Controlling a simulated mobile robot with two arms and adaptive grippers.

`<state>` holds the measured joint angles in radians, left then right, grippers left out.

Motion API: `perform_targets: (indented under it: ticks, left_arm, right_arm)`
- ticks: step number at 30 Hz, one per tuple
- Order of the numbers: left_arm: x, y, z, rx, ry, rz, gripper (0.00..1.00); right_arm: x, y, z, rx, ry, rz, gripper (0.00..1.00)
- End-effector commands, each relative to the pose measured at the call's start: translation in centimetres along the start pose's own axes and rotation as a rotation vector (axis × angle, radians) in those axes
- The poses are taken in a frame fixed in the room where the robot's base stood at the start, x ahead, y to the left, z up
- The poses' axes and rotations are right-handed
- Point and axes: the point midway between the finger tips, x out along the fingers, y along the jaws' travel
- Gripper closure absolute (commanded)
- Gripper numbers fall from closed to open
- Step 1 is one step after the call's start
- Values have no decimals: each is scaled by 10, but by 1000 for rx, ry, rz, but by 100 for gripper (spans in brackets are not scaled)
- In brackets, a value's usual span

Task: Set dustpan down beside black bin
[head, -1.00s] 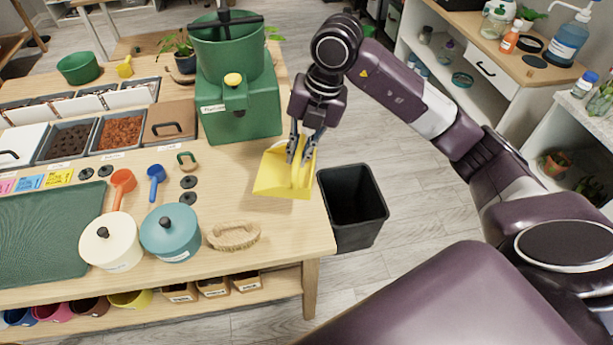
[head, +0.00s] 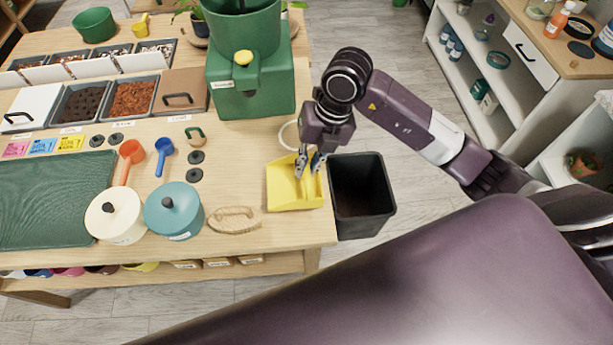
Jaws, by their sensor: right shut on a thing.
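The yellow dustpan (head: 290,192) is at the right end of the wooden table, close to the table's edge. My right gripper (head: 309,171) is shut on the dustpan at its right back part. Whether the dustpan rests on the tabletop or hangs just above it, I cannot tell. The black bin (head: 362,212) stands on the floor against the table's right end, open at the top, just right of the dustpan. My left gripper is not in view.
A green machine (head: 250,85) stands behind the dustpan. A wooden brush (head: 235,219), a teal pot (head: 173,211) and a cream pot (head: 115,217) stand to its left. White shelves (head: 500,80) line the right. Grey floor (head: 410,110) lies open between.

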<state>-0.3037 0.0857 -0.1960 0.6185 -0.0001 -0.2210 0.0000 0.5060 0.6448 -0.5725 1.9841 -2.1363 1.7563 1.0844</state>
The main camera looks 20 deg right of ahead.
Motion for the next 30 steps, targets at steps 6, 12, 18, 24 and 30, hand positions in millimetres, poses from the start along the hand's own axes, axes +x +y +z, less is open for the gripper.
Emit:
perform_targets:
  ticks: [6,12,18,24,30]
  left_arm:
    - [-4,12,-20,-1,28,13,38]
    - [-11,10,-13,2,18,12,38]
    - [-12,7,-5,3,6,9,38]
    - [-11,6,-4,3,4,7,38]
    - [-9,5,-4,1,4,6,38]
  right_arm:
    - [20,-5,0,1,1,1,100]
    - [47,-12,0,3,2,0,100]
    - [60,-15,1,0,-3,2,100]
    - [60,-15,1,0,-2,2,100]
    - [62,-16,1,0,-1,1,79]
